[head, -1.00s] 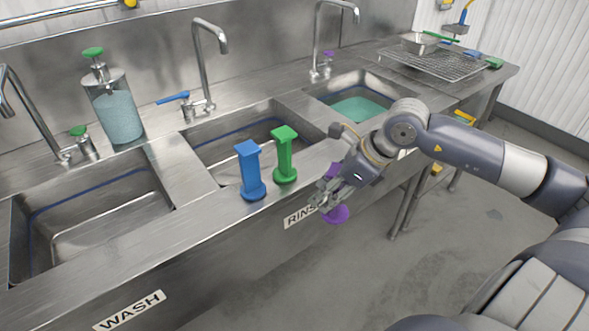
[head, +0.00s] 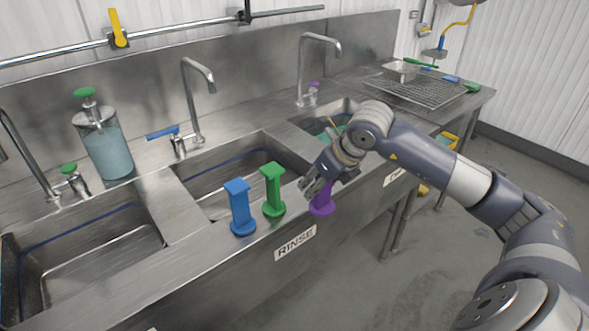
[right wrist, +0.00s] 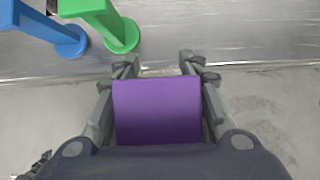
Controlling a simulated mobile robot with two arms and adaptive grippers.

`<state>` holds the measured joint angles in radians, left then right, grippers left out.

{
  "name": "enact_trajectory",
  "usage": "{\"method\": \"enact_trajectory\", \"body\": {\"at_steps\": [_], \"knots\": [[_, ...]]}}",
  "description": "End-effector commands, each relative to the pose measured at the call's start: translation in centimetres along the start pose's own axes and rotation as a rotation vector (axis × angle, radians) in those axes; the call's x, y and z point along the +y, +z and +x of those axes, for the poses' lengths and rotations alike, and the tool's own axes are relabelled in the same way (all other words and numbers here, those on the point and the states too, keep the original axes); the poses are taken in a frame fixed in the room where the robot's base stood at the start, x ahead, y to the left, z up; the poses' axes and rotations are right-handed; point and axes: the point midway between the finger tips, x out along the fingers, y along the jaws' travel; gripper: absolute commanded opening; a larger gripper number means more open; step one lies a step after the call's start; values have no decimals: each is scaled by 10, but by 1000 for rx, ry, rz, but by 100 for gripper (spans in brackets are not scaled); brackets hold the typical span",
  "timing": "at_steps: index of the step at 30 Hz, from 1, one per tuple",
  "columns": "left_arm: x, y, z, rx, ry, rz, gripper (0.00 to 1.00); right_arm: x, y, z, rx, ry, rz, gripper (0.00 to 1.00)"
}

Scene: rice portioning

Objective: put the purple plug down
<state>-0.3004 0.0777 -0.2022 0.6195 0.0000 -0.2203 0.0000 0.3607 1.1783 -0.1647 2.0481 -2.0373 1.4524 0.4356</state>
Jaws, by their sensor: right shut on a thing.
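The purple plug (head: 322,201) is held by my right gripper (head: 318,184) at the front ledge of the sink unit, to the right of the green plug. In the right wrist view the purple plug (right wrist: 157,110) fills the space between the two fingers of the right gripper (right wrist: 160,72). Its round base shows below the fingers in the head view. I cannot tell whether the base touches the ledge. My left gripper is not in view.
A green plug (head: 273,190) and a blue plug (head: 240,207) stand upright on the ledge, left of the purple one. The rinse basin (head: 225,185) lies behind them. The ledge (head: 190,265) is clear further left. Floor lies beyond its front edge.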

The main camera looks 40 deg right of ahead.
Motion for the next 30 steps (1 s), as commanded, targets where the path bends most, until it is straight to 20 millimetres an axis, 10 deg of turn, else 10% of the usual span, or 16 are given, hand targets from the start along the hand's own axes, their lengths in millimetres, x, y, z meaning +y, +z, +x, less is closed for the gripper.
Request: {"method": "enact_trajectory", "body": {"at_steps": [15, 30], "knots": [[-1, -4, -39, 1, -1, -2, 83, -22, 78, 52, -1, 3, -1, 6], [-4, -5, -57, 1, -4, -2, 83, -25, 77, 84, 6, 4, -2, 6]]}}
